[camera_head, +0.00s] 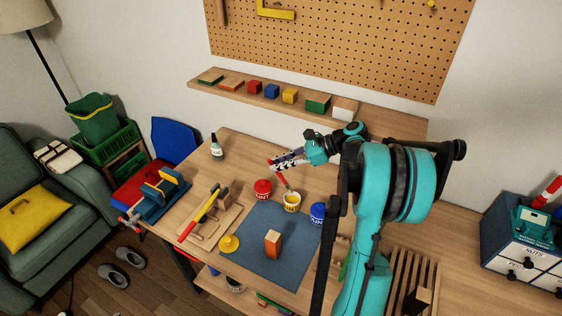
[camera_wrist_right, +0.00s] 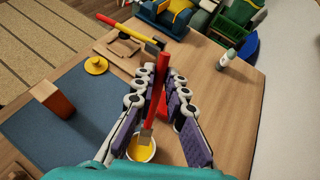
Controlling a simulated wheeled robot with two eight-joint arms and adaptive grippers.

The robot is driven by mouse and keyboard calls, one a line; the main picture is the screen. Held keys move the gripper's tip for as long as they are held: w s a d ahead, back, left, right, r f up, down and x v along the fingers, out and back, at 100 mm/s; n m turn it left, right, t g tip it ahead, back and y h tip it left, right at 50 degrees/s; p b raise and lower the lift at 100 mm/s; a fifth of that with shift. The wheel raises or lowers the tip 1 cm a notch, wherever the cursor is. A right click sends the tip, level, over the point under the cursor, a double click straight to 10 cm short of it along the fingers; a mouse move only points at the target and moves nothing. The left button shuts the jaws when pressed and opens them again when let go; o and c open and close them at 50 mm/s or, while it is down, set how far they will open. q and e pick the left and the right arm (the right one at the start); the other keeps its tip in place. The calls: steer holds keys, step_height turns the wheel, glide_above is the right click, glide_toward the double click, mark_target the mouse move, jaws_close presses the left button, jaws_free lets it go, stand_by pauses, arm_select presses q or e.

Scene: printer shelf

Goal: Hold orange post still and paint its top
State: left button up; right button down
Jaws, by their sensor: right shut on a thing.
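The orange post (camera_head: 273,243) stands upright on the blue mat (camera_head: 255,262); its top looks pale wood. It also shows in the right wrist view (camera_wrist_right: 55,99). My right gripper (camera_head: 277,162) is shut on the red-handled paintbrush (camera_wrist_right: 158,85), clear of the post, behind it in the head view. The brush (camera_head: 284,181) points down at the open yellow paint pot (camera_head: 291,207). Its ferrule is at the pot's mouth in the wrist view (camera_wrist_right: 141,156); I cannot tell whether the bristles touch the paint. My left gripper is out of view.
A red pot (camera_head: 262,190) and a blue pot (camera_head: 317,213) flank the yellow one. A yellow lid (camera_head: 229,244) lies at the mat's left edge. A hammer (camera_head: 197,215), a blue vise (camera_head: 163,189) and a small bottle (camera_head: 216,147) are further left.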

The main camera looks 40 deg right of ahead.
mark_target(284, 178)
steer(key=shift+w+a+f+b, duration=0.15)
steer(key=shift+f+b, duration=0.1)
steer(key=shift+f, duration=0.25)
steer(key=shift+s+a+f+b, duration=0.1)
steer(key=shift+f+b, duration=0.15)
steer(key=shift+f, duration=0.25)
steer(key=shift+d+f+b, duration=0.1)
steer(key=shift+f+b, duration=0.2)
steer(key=shift+f, duration=0.05)
steer(key=shift+s+d+f+b, duration=0.15)
steer(key=shift+d+f+b, duration=0.1)
steer(key=shift+f+b, duration=0.25)
steer(key=shift+s+d+f+b, duration=0.15)
steer(key=shift+d+f+b, duration=0.15)
steer(key=shift+f, duration=0.35)
steer(key=shift+s+d+f+b, duration=0.2)
steer(key=shift+f+b, duration=0.25)
steer(key=shift+f, duration=0.15)
steer(key=shift+w+a+r+p, duration=0.2)
steer(key=shift+a+r+p, duration=0.1)
steer(key=shift+r+p, duration=0.4)
steer(key=shift+w+a+r+p, duration=0.2)
steer(key=shift+a+r+p, duration=0.2)
steer(key=shift+r, duration=0.45)
steer(key=shift+w+a+r+p, duration=0.25)
steer(key=shift+r+p, duration=0.3)
steer(key=shift+r, duration=0.25)
steer(key=shift+r+p, duration=1.45)
steer(key=shift+r, duration=0.55)
